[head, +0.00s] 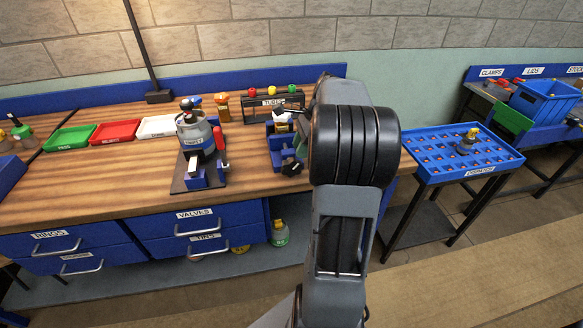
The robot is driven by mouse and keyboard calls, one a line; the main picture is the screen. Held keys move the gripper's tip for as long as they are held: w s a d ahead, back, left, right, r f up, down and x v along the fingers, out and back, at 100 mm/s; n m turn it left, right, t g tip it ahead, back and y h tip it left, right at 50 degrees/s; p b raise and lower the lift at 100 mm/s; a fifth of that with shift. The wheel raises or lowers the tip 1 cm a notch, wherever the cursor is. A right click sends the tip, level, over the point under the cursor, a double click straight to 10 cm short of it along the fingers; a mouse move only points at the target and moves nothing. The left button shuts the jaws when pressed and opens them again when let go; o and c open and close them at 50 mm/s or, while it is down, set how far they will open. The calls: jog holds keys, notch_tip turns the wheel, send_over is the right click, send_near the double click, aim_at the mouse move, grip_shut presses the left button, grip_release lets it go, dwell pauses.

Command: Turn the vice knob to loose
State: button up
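A blue vice (286,146) stands on the wooden bench, just left of my arm. A dark knob (292,167) seems to be at its front, but it is small and partly unclear. Dark and white parts show above the vice, close to my arm; I cannot tell which belong to the vice, to a held piece or to my gripper. My arm's large dark joint and forearm cover the area right of the vice. My gripper's fingers cannot be made out, nor whether they touch the knob.
A test device (197,145) with a red lever stands left of the vice. Behind is a dark rack (262,107) with coloured tops. Green, red and white trays lie at the left. A blue dispatch tray (440,168) stands at the right. Bare wood lies in front of the trays.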

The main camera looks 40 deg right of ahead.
aim_at(295, 159)
jog(key=x, duration=0.7)
jog(key=shift+f, duration=0.3)
grip_shut()
